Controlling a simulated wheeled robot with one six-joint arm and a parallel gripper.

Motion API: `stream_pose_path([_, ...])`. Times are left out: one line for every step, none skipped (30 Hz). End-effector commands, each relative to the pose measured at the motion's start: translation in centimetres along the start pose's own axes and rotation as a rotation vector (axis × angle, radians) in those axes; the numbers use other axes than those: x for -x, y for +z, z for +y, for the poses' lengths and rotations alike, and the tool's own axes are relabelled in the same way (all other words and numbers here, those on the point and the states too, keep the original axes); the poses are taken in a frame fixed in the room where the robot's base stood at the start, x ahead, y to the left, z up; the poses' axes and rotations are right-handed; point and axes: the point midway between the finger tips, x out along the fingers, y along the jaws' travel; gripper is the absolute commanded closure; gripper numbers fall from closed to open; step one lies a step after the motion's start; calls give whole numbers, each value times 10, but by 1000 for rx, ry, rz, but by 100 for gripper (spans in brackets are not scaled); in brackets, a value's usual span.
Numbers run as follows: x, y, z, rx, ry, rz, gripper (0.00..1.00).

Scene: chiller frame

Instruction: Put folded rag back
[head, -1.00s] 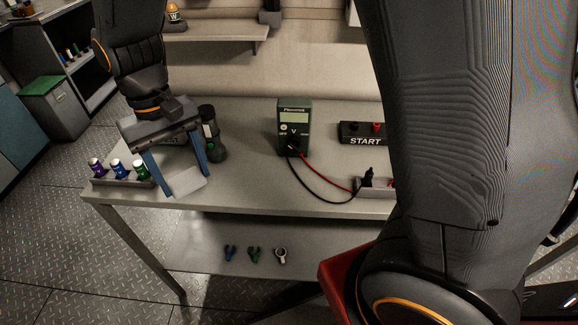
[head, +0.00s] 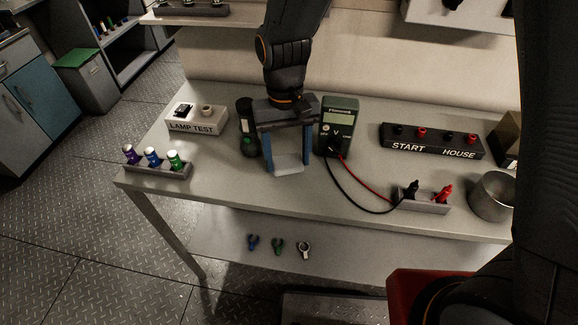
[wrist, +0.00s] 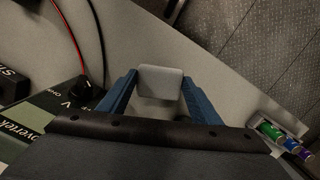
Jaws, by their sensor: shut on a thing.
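The rag also shows in the wrist view (wrist: 161,84), between the blue fingertips (wrist: 160,90). My gripper is shut on the rag, pointing down. I cannot tell whether the rag touches the bench top or hangs just above it.
The bench (head: 240,185) holds a multimeter (head: 338,124) close right of my gripper and a dark flashlight (head: 247,128) close left. Further left are a LAMP TEST box (head: 196,120) and a rack (head: 158,171) of coloured cylinders. A probe holder (head: 424,205) and metal cup (head: 492,196) stand right.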

Motion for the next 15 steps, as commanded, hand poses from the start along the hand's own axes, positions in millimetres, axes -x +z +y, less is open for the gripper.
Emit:
stream_pose_path([-2,-1,0,-1,0,0,60])
stream_pose_path([-4,-1,0,-2,0,0,60])
stream_pose_path([-8,-1,0,-2,0,-2,60])
stream_pose_path([-12,-1,0,-2,0,-3,60])
stream_pose_path([-16,-2,0,-2,0,-2,60])
stream_pose_path([-22,-2,1,-2,1,-3,60])
stream_pose_path([-26,-2,1,-2,1,-3,60])
stream_pose_path([-29,-3,0,-2,0,-2,60])
stream_pose_path([-34,-4,0,-2,1,-3,60])
stream_pose_path([-36,-4,0,-2,0,-2,60])
stream_pose_path([-39,-5,0,-2,0,0,60])
stream_pose_path([-41,-5,0,-2,0,0,60])
stream_pose_path([-42,-6,0,-2,0,0,60])
stream_pose_path([-43,-6,0,-2,0,0,60])
stream_pose_path([-44,-6,0,-2,0,1,60])
